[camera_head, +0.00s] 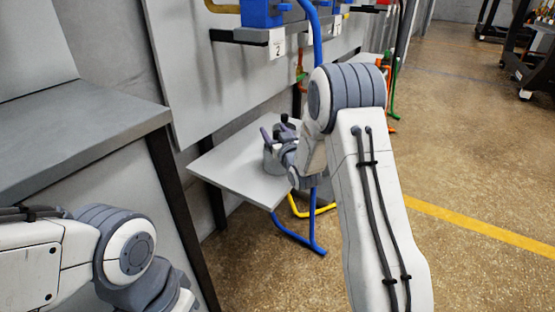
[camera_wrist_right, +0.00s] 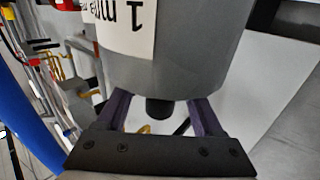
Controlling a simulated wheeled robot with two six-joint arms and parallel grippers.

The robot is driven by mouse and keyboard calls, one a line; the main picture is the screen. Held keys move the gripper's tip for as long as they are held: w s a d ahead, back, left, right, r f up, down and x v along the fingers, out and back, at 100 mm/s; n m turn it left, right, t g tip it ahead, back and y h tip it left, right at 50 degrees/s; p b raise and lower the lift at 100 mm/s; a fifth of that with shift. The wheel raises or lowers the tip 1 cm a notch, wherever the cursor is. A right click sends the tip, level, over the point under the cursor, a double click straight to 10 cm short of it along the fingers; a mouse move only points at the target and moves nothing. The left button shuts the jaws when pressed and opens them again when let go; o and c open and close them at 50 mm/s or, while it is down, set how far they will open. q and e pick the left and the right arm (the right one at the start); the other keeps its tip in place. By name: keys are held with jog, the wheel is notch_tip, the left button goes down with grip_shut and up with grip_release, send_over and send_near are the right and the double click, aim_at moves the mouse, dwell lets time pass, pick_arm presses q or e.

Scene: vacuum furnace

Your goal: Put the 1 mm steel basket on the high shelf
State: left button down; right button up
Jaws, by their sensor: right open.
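The grey cylindrical steel basket (camera_wrist_right: 185,65) fills the upper middle of the right wrist view, with a white label reading "1 mm" upside down. In the head view the basket (camera_head: 271,161) stands on a low light-grey shelf (camera_head: 230,165), partly hidden by my right gripper (camera_head: 280,138). The right gripper's purple fingers also show in the right wrist view (camera_wrist_right: 160,103). They are open, one on each side of a black knob on the basket; contact cannot be told. My left arm shows at lower left, but its gripper is out of view.
A higher shelf (camera_head: 243,36) on the wall panel holds blue bins (camera_head: 265,12) and a tag marked 2. A grey bench (camera_head: 75,135) stands at left. A blue tube frame (camera_head: 298,238) stands beside the low shelf.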

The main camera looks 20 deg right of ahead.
grip_shut()
dwell(1.4)
